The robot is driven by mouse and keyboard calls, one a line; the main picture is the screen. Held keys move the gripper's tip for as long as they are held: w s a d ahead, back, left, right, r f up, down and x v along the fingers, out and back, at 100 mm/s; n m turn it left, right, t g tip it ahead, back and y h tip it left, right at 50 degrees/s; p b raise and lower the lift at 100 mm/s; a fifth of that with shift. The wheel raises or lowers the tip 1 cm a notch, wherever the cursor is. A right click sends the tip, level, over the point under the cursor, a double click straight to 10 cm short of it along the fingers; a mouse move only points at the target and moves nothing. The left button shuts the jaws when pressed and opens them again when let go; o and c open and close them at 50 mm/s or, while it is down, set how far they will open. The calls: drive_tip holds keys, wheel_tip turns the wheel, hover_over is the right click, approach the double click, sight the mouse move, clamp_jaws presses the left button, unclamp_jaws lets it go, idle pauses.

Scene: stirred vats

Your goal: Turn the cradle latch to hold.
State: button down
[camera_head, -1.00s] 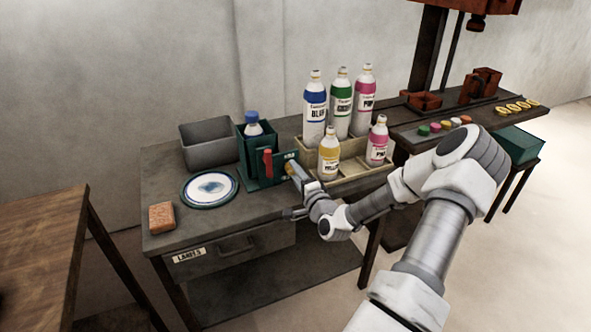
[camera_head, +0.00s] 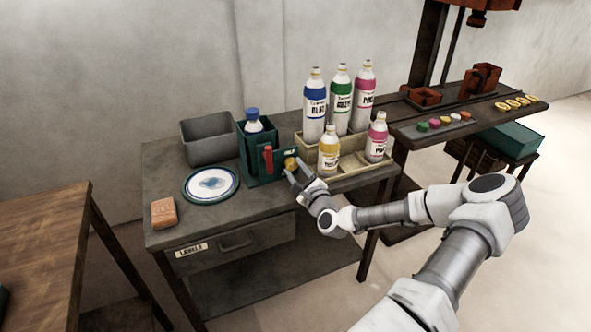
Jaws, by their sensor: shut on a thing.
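The green cradle (camera_head: 252,165) stands on the grey workbench and holds a white bottle with a blue cap (camera_head: 252,117). A red lever (camera_head: 268,159) stands upright on the cradle's front. To its right, a yellow knob (camera_head: 290,163) sits at the cradle's front plate, which bears small pale marks. My gripper (camera_head: 294,169) reaches in from the lower right and is shut on the yellow knob, with its fingers on either side. The fingertips partly hide the knob and the plate's right end. I cannot read the plate's marks.
A beige tray (camera_head: 350,178) with several coloured bottles stands close to the right of my gripper. A grey bin (camera_head: 207,140), a round plate (camera_head: 211,184) and an orange sponge (camera_head: 163,213) are on the left. A drawer (camera_head: 235,243) marked LABELS is below.

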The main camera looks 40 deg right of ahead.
drive_tip(key=m+b, duration=0.1)
drive_tip(key=m, duration=0.3)
drive_tip(key=shift+m, duration=0.4)
idle(0.4)
drive_tip(key=shift+c, duration=2.2)
unclamp_jaws()
drive_tip(key=shift+s, duration=0.1)
drive_tip(key=p+v, duration=0.1)
drive_tip(key=v, duration=1.6)
drive_tip(key=shift+f, duration=0.1)
